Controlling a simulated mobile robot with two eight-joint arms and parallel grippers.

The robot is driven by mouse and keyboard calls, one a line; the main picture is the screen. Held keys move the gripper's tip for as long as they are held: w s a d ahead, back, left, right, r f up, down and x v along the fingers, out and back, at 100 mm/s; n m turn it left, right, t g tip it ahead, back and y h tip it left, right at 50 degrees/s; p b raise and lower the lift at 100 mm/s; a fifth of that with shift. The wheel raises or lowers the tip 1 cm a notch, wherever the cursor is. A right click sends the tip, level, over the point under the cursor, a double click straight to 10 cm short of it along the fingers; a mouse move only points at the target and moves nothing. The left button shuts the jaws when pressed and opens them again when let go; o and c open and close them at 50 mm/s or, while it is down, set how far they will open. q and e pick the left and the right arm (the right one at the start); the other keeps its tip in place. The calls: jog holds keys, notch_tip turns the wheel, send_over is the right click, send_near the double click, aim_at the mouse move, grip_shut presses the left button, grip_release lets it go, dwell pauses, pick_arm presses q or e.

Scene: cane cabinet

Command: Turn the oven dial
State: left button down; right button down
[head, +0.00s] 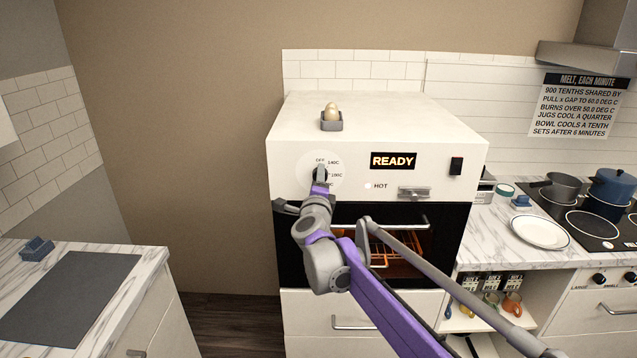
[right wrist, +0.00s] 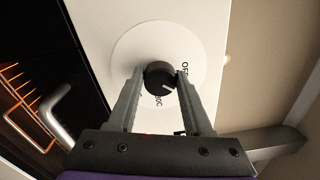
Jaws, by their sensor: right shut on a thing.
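The white oven (head: 430,190) stands in the middle of the head view. Its dial is a black round knob (right wrist: 161,79) on a white disc (head: 313,159) with printed temperature marks, OFF among them. My right gripper (head: 321,182) reaches up to the dial and largely covers the knob in the head view. In the right wrist view, my right gripper (right wrist: 160,84) has its two fingers on either side of the knob, shut on it. A pale pointer mark shows on the knob. My left gripper is not in view.
The oven's display (head: 393,161) reads READY, and its inside glows orange. A door handle (head: 400,223) crosses the oven front below the dial. Eggs in a small grey holder (head: 331,125) sit on top. A plate (head: 540,232) lies on the right counter.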

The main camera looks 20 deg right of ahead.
jog(key=shift+f+n+b, duration=0.1)
jog(key=shift+n+b, duration=0.8)
jog(key=shift+n, duration=3)
jog(key=shift+c, duration=1.6)
grip_release()
jog(key=shift+d, duration=0.1)
jog(key=shift+s, duration=0.1)
jog(key=b+v, duration=0.1)
jog(key=v, duration=0.9)
jog(key=shift+s, duration=0.35)
